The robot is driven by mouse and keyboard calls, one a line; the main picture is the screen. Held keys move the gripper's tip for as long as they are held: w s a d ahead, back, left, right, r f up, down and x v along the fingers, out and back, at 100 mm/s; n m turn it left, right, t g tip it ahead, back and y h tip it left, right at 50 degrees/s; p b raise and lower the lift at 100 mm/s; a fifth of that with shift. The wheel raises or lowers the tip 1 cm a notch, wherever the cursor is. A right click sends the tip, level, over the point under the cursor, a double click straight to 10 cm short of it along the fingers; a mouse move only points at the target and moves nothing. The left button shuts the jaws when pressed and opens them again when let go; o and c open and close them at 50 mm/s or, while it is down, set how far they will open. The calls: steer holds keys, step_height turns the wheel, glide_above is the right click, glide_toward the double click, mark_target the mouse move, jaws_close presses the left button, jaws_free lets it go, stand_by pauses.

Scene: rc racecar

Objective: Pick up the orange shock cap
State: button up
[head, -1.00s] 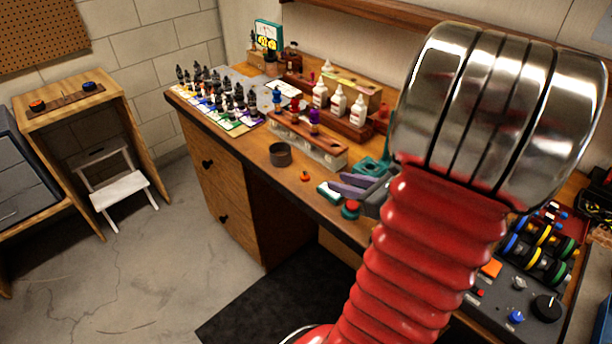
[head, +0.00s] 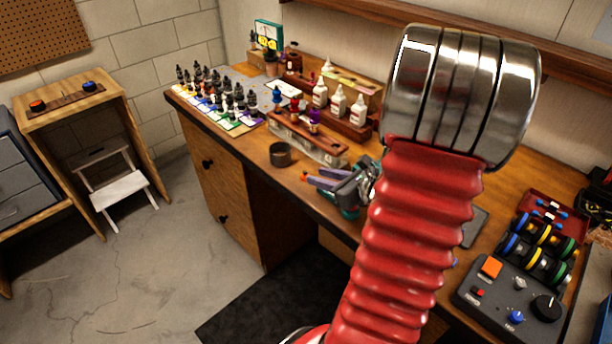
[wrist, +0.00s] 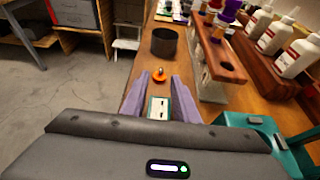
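The small orange shock cap (head: 304,176) lies on the wooden bench near its front edge. In the wrist view the cap (wrist: 159,75) shows at the purple fingertips, roughly centred between them, with a small brassy tip on top. My gripper (wrist: 160,80) is open, its two purple fingers apart with a gap around the cap. I cannot tell whether either finger touches it. In the head view my gripper (head: 313,179) reaches left along the bench, with its tips right beside the cap.
A dark round cup (wrist: 164,42) stands just beyond the cap. A wooden rack (wrist: 218,55) with bottles is to the right. A teal object (wrist: 265,135) is at the lower right, and a small white-and-teal item (wrist: 158,108) lies below the fingers. The bench edge is close on the left.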

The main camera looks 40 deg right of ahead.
mark_target(307, 173)
steer(key=shift+x, duration=2.65)
steer(key=shift+c, duration=0.4)
jaws_close()
